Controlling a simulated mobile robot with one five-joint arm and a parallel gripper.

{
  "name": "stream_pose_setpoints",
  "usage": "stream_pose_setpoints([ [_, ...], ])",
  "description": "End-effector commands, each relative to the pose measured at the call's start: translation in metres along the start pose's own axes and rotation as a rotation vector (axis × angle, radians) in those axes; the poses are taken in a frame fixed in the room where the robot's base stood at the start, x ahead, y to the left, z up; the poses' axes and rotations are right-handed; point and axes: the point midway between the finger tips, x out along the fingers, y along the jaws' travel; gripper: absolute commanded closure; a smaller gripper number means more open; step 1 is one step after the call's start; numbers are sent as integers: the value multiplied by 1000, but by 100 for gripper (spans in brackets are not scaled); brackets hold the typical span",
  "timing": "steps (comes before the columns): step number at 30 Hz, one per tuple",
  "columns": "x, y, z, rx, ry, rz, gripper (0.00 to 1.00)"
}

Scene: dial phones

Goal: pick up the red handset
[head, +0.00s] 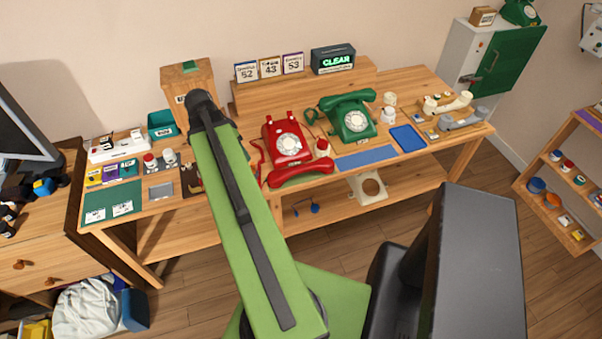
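The red handset (301,171) lies near the front edge of the wooden workbench, off its cradle. It sits just in front of the red dial phone (287,139). A red cord (259,158) runs down the phone's left side. My green arm link rises from the bottom of the view to a dark joint left of the red phone. I cannot make out my gripper; it seems hidden behind my arm. Nothing is seen touching the red handset.
A green dial phone (348,117) stands right of the red phone. A wooden box (187,84) stands behind my arm. Cream and grey handsets (461,121) lie at the right end.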

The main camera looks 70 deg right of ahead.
Motion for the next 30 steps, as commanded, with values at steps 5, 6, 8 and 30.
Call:
stream_pose_setpoints([
  [5,31,67,-94,432,55,75,45],
  [6,35,76,-104,484,64,84,45],
  [8,37,85,-113,533,72,92,45],
  [30,154,98,-118,555,76,94,45],
])
